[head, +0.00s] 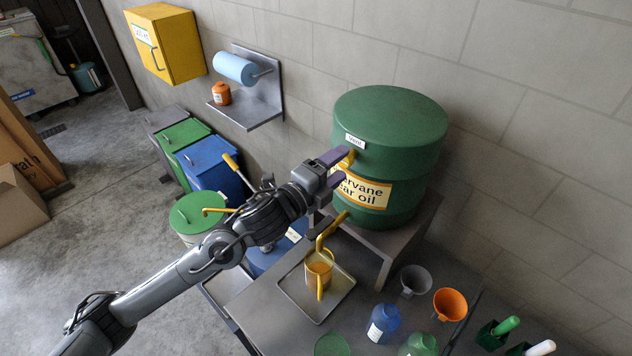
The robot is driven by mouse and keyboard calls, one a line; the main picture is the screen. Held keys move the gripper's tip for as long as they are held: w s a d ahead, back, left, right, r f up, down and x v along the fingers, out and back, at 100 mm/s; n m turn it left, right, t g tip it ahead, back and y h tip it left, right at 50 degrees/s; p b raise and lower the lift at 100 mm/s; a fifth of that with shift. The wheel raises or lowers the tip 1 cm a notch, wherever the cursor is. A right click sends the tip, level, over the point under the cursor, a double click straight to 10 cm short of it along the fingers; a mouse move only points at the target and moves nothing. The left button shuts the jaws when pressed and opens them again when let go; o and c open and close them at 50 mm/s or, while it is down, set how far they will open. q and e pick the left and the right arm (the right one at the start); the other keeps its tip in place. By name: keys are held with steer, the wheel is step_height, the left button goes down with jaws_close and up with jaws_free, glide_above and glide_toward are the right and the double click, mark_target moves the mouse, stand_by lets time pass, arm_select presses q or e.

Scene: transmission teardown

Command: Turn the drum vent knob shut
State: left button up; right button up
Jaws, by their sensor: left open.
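A large green drum (388,116) with a yellow gear-oil label stands on a grey stand by the wall. The yellow vent knob (347,158) is on the drum's upper left side, just below a small white tag (355,141). My left gripper (345,168) is open in front of the drum, its purple-tipped fingers close to the knob, the upper one beside it. I cannot tell whether a finger touches the knob, and part of the knob is hidden by the upper finger. My right gripper is not in view.
A yellow tap (333,226) sits low on the drum, above a yellow jug (319,268) in a tray (344,288). Funnels (449,304) and bottles (384,322) stand on the bench. Bins (211,165) and a wall shelf (258,106) are to the left.

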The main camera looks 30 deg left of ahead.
arm_select(q)
steer(key=b+v, duration=0.1)
steer(key=v, duration=0.8)
steer(key=shift+b, duration=0.4)
